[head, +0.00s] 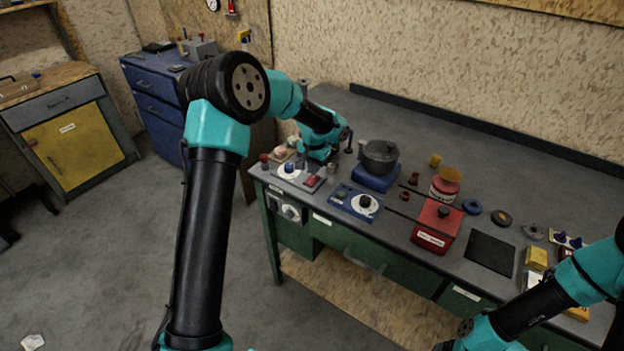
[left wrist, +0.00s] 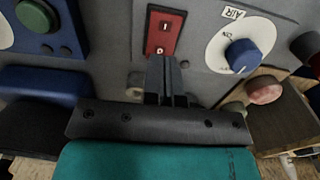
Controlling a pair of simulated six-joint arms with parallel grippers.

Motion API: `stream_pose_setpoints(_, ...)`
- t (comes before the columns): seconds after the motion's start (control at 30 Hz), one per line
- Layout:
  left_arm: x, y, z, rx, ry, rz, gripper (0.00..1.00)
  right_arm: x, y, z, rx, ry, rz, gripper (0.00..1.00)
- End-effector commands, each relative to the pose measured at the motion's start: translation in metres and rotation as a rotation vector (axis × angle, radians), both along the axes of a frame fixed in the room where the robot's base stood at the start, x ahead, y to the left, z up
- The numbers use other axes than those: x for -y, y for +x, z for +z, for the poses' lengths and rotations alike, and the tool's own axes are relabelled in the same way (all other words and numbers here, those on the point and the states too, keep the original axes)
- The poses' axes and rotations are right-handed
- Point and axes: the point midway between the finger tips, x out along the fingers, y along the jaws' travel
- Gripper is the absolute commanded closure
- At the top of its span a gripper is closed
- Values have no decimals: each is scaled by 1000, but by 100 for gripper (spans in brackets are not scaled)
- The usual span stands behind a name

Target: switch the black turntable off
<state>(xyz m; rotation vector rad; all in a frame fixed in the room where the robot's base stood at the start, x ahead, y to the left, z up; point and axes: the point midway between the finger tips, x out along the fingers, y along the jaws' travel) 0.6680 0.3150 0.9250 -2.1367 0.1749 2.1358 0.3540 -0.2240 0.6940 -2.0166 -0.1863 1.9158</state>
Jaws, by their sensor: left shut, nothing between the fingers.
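A red rocker switch marked I and 0 (left wrist: 163,32) sits on a grey panel in the left wrist view. It also shows in the head view (head: 313,181), near the bench's left end. My left gripper (left wrist: 165,68) is shut and empty, its tips at the switch's 0 end. I cannot tell whether they touch it. In the head view the wrist largely hides this gripper (head: 325,168). A dark round pot-like thing (head: 380,154) stands on a blue base to the right; I cannot tell whether it is the black turntable.
A blue knob on a white AIR dial (left wrist: 242,56) is right of the switch in the left wrist view. A blue box with a green button (left wrist: 34,15) is left. On the bench (head: 440,145) stand a red box (head: 436,228) and several small items; its back is clear.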

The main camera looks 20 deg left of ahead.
Motion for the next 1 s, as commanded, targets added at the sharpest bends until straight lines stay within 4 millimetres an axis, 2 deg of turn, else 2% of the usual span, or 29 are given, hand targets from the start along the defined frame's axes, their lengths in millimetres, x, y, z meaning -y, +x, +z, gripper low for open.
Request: stream_pose_setpoints(1.0, 0, 0, -12, -1, 0, 0, 100, 0, 0, 0, 0, 0, 0, 22)
